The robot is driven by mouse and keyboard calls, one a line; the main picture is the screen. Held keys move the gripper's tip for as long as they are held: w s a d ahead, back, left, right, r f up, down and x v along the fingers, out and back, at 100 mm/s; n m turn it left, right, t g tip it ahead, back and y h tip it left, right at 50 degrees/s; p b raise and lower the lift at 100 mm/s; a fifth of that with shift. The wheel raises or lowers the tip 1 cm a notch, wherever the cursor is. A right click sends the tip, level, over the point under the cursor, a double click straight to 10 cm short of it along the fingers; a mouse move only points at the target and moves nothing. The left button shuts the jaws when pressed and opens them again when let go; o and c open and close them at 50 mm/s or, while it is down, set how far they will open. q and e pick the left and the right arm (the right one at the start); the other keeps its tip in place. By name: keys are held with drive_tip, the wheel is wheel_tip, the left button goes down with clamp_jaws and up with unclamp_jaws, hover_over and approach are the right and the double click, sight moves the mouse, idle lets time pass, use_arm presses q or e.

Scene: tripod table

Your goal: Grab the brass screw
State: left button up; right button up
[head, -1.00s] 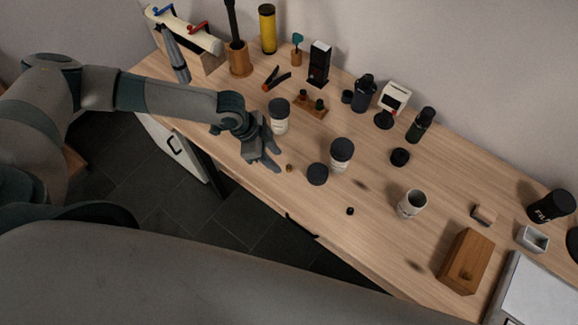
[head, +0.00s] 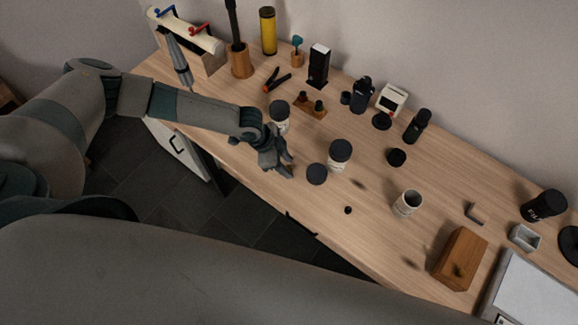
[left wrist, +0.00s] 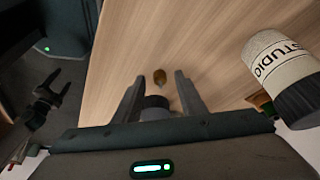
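The brass screw (left wrist: 160,77) is a small brown-gold piece on the wooden table (left wrist: 125,55). In the left wrist view it shows between the tips of my left gripper (left wrist: 159,79), with a gap on both sides. The two fingers are open and nothing is held. In the head view my left gripper (head: 287,170) is low over the table near its front edge and hides the screw. My right gripper (left wrist: 54,88) shows at the left of the wrist view, away from the table, with its fingers apart and empty.
A white STUDIO cup with a dark lid (left wrist: 283,75) stands close to the right of my left gripper. A black round container (head: 317,174) and another lidded cup (head: 338,157) stand near the gripper in the head view. A small black piece (head: 348,210) lies nearer the front edge.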

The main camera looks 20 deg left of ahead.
use_arm(q)
clamp_jaws()
drive_tip(key=shift+r, duration=0.2)
idle(0.3)
drive_tip(key=shift+r+b, duration=0.5)
wheel_tip(320, 180, up, 2)
drive_tip(key=shift+r+b, duration=0.1)
drive_tip(key=shift+b, duration=0.55)
drive_tip(key=s+d+r+b, duration=0.4)
drive_tip(key=s+d+r, duration=0.3)
drive_tip(key=d, duration=0.2)
drive_tip(key=shift+d+r, duration=0.2)
drive_tip(key=shift+r, duration=0.05)
